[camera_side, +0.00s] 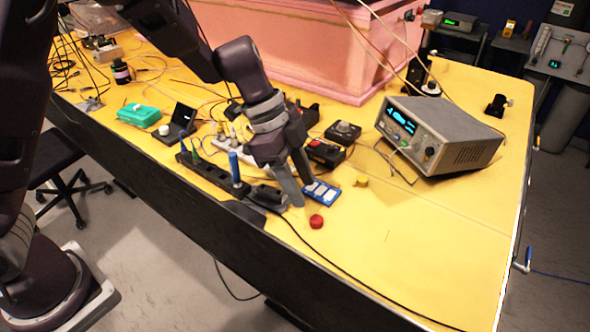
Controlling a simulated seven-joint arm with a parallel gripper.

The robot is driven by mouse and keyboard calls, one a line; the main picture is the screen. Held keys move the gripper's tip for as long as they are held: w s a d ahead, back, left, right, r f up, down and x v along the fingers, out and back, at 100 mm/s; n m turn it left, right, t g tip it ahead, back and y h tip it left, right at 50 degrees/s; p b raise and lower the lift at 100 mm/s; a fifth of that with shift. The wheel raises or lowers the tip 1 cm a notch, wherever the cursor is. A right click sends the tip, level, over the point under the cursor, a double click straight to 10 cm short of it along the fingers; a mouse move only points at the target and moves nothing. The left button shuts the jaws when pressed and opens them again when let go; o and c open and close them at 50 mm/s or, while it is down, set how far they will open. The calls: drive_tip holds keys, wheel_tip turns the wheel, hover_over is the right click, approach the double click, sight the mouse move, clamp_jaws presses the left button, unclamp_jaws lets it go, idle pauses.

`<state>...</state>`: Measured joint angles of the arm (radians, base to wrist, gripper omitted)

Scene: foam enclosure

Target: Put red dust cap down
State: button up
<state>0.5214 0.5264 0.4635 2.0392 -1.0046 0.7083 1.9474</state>
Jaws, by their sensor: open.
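The red dust cap (317,221) rests on the yellow table top (400,240), in front of the blue card-like item. My gripper (300,192) is open and points down, just above and to the left of the cap. Its fingers are apart from the cap, and nothing shows between them. The arm hides part of the table behind the gripper.
A blue item (321,192) and a yellow cap (362,182) lie close by. Black boxes (343,132) and a power strip (212,174) with upright plugs crowd the left. A grey meter (440,133) stands at the right. The front right table is clear apart from a black cable.

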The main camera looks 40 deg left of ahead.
drive_tip(key=s+a+r+n+t, duration=0.1)
drive_tip(key=s+a+r+n, duration=0.2)
drive_tip(key=s+r, duration=0.35)
drive_tip(key=s+a+r+n, duration=0.3)
drive_tip(key=s+r, duration=0.2)
drive_tip(key=r, duration=0.2)
drive_tip(key=s+a+n+t+y, duration=0.1)
drive_tip(key=s+a+n+y, duration=0.1)
drive_tip(key=s, duration=0.4)
drive_tip(key=s+a+n+t+y, duration=0.2)
drive_tip(key=s+a+n, duration=0.3)
drive_tip(key=s+n, duration=0.1)
drive_tip(key=shift+s+a+r, duration=0.2)
drive_tip(key=shift+s+a, duration=0.1)
drive_tip(key=shift+s, duration=0.4)
